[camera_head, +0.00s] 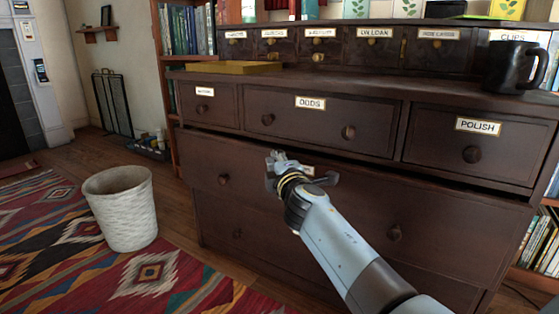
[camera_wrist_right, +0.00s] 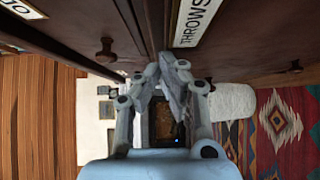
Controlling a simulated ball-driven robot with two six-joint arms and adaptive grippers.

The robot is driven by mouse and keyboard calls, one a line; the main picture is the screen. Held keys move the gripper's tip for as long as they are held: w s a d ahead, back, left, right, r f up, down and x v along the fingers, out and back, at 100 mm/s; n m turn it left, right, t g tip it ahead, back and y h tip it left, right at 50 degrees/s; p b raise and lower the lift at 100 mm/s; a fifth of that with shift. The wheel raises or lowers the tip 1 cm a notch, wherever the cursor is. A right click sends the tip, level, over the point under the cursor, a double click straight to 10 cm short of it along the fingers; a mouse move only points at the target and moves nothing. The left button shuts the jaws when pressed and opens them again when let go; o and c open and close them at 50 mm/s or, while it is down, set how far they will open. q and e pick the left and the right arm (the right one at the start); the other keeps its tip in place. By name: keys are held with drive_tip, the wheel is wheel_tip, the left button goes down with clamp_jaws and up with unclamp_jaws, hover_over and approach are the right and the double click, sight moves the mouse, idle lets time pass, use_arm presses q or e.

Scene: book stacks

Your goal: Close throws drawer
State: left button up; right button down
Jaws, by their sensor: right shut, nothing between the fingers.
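The throws drawer (camera_head: 440,217) is the wide dark wooden drawer under the odds drawer (camera_head: 290,118) in the head view. It stands out a little from the chest, with a dark gap along its top edge. It has two round knobs. Its label, reading THROWS (camera_wrist_right: 190,24), shows in the wrist view and is mostly hidden behind my gripper in the head view. My right gripper (camera_head: 277,162) is shut and empty in front of the drawer's middle, near the label. Its fingertips (camera_wrist_right: 172,64) also show close to the label in the wrist view; contact cannot be told. My left gripper is out of view.
A white wicker basket (camera_head: 122,208) stands on the patterned rug (camera_head: 60,250) left of the chest. A yellow tray (camera_head: 233,68) and a dark mug (camera_head: 514,66) sit on the chest top. The polish drawer (camera_head: 472,150) is at upper right. The floor before the basket is clear.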

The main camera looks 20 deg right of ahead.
sight(288, 155)
drive_tip(key=w+d, duration=0.1)
drive_tip(key=d, duration=0.1)
drive_tip(key=w+d, duration=0.1)
drive_tip(key=w, duration=0.1)
drive_tip(key=shift+d+b, duration=0.35)
drive_tip(key=shift+d, duration=0.05)
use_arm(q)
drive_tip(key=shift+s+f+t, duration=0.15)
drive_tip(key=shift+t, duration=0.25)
use_arm(e)
drive_tip(key=shift+r, duration=0.1)
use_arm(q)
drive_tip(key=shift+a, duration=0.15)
